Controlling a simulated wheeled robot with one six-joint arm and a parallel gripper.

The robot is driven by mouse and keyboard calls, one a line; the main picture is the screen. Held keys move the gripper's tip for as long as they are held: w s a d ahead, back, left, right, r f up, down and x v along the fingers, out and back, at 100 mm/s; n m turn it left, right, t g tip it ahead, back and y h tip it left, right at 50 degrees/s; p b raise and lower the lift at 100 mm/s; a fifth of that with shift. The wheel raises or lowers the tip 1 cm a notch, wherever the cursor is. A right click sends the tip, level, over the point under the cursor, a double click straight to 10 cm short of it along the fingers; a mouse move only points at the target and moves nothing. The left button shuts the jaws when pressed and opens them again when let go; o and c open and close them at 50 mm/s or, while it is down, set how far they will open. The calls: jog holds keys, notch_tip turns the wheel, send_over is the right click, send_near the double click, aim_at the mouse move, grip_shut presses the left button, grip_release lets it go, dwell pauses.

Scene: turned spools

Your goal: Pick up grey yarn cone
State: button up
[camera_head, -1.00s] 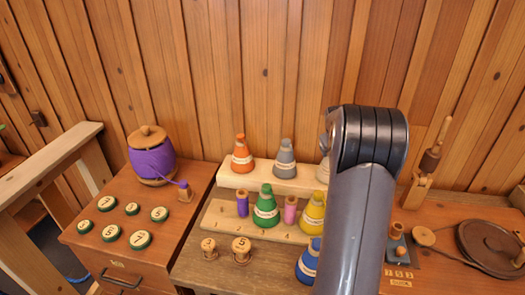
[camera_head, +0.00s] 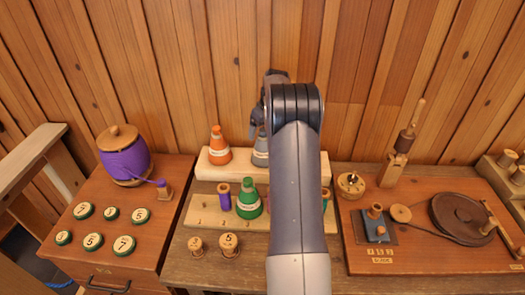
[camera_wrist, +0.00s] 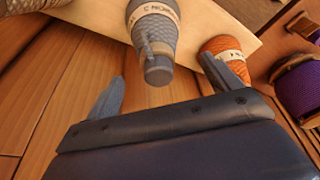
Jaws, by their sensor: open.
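The grey yarn cone (camera_head: 261,150) stands on the pale raised back step of the rack, right of the orange cone (camera_head: 217,148). My arm hides part of it in the head view. In the wrist view the grey cone (camera_wrist: 158,68) has a pale label band, and its tip points toward my gripper (camera_wrist: 163,85). My gripper is open and empty, with one finger to each side of the line of the cone's tip. Whether the fingers reach past the tip is unclear. The orange cone (camera_wrist: 223,50) is close to the right finger in the wrist view.
A green cone (camera_head: 248,200) and a purple spool (camera_head: 224,197) stand on the lower step (camera_head: 205,213). Two wooden spools stand in front. A purple yarn drum (camera_head: 124,157) is at left; a wheel device (camera_head: 460,217) is at right. The plank wall (camera_head: 180,80) rises close behind.

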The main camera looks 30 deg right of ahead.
aim_at(263, 138)
jog(key=shift+s+p+x, duration=0.15)
jog(key=shift+p+x, duration=0.3)
jog(key=shift+x, duration=0.85)
jog(key=shift+s+p+x, duration=0.2)
jog(key=shift+p+x, duration=0.25)
jog(key=shift+x, duration=0.9)
jog(key=shift+d+f, duration=0.1)
jog(key=shift+c, duration=0.6)
jog(key=c, duration=1.5)
jog(key=shift+c, duration=0.6)
jog(key=shift+r, duration=0.2)
